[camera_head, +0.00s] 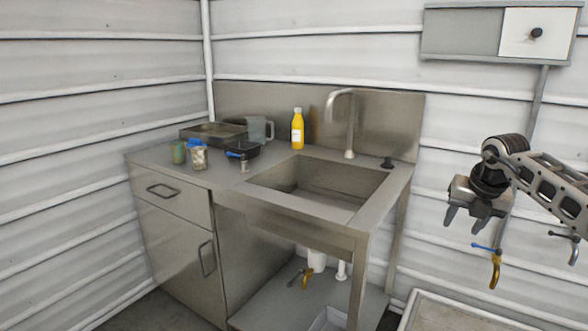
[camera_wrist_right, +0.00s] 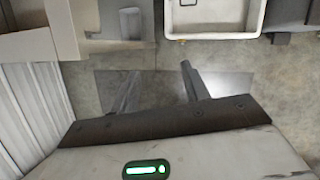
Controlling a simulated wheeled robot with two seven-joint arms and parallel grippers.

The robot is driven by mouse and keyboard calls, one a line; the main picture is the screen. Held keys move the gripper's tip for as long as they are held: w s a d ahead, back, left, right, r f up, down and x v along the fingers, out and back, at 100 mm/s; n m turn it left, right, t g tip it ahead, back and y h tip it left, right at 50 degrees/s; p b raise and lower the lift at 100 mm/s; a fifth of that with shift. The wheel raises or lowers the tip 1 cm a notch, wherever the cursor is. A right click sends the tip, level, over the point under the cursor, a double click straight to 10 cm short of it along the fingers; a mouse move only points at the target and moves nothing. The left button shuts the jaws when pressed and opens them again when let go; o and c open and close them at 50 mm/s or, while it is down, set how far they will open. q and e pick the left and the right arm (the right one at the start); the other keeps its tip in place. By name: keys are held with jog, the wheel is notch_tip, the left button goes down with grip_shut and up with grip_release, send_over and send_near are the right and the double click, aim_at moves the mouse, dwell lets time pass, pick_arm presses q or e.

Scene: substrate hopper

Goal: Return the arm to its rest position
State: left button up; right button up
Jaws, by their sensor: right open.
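My right arm comes in from the right edge in the head view. Its gripper (camera_head: 468,222) hangs with the fingers pointing down, in the air to the right of the steel sink unit and in front of the corrugated wall. The fingers are apart with nothing between them. In the right wrist view the two fingers of the right gripper (camera_wrist_right: 160,88) show apart over grey floor, also empty. My left gripper is not in either view.
The steel sink unit (camera_head: 345,222) stands at the middle, with a yellow bottle (camera_head: 297,131), a faucet (camera_head: 343,105) and several containers on top. A wall box (camera_head: 462,32) hangs upper right. A white-rimmed tray (camera_wrist_right: 212,37) lies beyond the fingers.

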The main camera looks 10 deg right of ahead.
jog(key=a+f+n+y, duration=0.1)
jog(key=a+f+y, duration=0.15)
jog(key=a, duration=0.45)
jog(key=s+a+f+n+y, duration=0.1)
jog(key=a+f+y, duration=0.1)
jog(key=a+f, duration=0.35)
jog(key=a+f+n+y, duration=0.1)
jog(key=a+f+y, duration=0.15)
jog(key=a, duration=0.55)
jog(key=s+a+m+t+y, duration=0.25)
jog(key=s+a+y, duration=0.25)
jog(key=a, duration=0.4)
jog(key=s+a+m+t+y, duration=0.2)
jog(key=s+a+m+y, duration=0.25)
jog(key=a, duration=0.55)
jog(key=s+d+f+m+t+h, duration=0.1)
jog(key=s+d+f+m+h, duration=0.3)
jog(key=s+m, duration=0.6)
jog(key=s+d+f+m+t+h, duration=0.1)
jog(key=s+d+f+m+h, duration=0.4)
jog(key=m, duration=0.8)
jog(key=s+f+h, duration=0.3)
jog(key=s+f, duration=0.1)
jog(key=f, duration=0.1)
jog(key=shift+s+f+m+h, duration=0.3)
jog(key=shift+s+f+h, duration=0.05)
jog(key=shift+s+f, duration=0.05)
